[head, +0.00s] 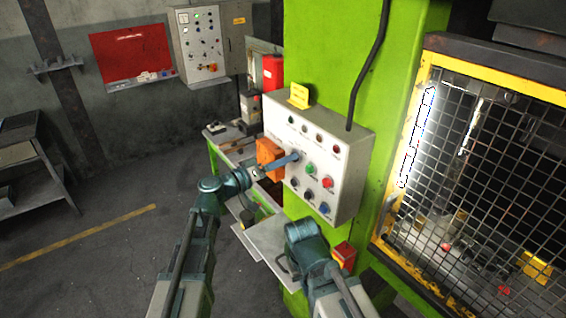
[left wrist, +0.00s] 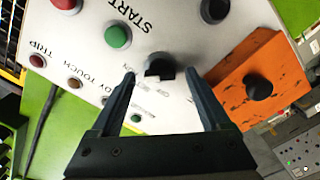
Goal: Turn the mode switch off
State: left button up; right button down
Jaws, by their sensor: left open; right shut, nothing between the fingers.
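The fingers stand apart, one on each side, with visible gaps to the knob. In the head view my left gripper (head: 283,162) reaches the front of the control box (head: 345,185) and largely covers the switch. My right gripper (head: 302,232) is low, below the box, and its fingers are hard to make out. Small lettering beside the switch is too blurred to read surely.
A green START button (left wrist: 118,35) and another black knob (left wrist: 214,10) are close to the switch. An orange box (head: 267,155) with a black knob projects from the panel's left side. A yellow-framed mesh guard (head: 480,160) stands at right. Open floor lies at left.

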pick_arm(q)
jog(key=shift+c, duration=0.2)
grip_shut()
dwell(0.4)
jog(key=shift+n, duration=8.9)
